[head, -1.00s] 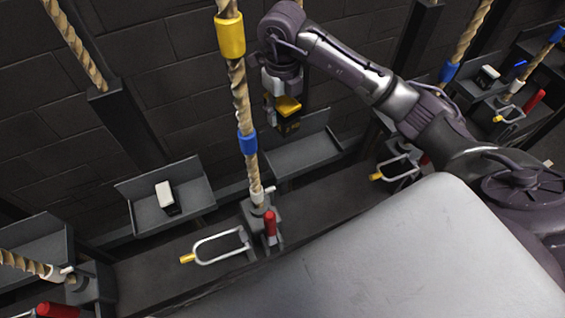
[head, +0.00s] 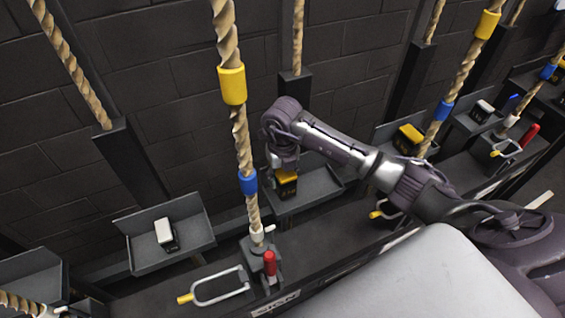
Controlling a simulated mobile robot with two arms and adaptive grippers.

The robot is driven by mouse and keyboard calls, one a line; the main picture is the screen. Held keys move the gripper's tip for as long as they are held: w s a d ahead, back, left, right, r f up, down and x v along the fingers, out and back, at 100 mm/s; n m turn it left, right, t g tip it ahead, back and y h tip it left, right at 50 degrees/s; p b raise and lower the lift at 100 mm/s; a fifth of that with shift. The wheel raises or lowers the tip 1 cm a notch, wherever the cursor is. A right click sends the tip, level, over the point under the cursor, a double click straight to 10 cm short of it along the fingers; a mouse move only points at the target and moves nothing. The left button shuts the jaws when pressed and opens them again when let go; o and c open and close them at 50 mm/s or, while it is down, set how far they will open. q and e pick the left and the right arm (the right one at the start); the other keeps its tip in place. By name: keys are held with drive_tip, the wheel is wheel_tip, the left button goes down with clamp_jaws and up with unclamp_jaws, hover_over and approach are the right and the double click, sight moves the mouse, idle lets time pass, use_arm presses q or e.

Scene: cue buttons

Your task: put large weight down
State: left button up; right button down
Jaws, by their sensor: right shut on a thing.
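The large weight (head: 286,188) is a black block with a yellow top. My right gripper (head: 284,170) is shut on its top. The weight is upright, at or just above the grey tray (head: 312,202) right of the near rope. I cannot tell whether its underside touches the tray. My left gripper is not in view.
A tray at left holds a small white-topped weight (head: 164,233). Another yellow-topped weight (head: 409,135) and a white-topped one (head: 483,109) sit in trays at right. A rope (head: 242,140) with yellow and blue bands stands close left of my gripper. A red-handled lever (head: 269,262) stands below.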

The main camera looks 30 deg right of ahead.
drive_tip(key=shift+w+f, duration=0.2)
drive_tip(key=shift+f, duration=2.35)
drive_tip(key=shift+c, duration=2.4)
unclamp_jaws()
drive_tip(key=shift+s+f, duration=0.2)
drive_tip(key=shift+s, duration=0.05)
drive_tip(key=shift+r, duration=0.1)
wheel_tip(320, 180, up, 12)
drive_tip(key=shift+b, duration=0.3)
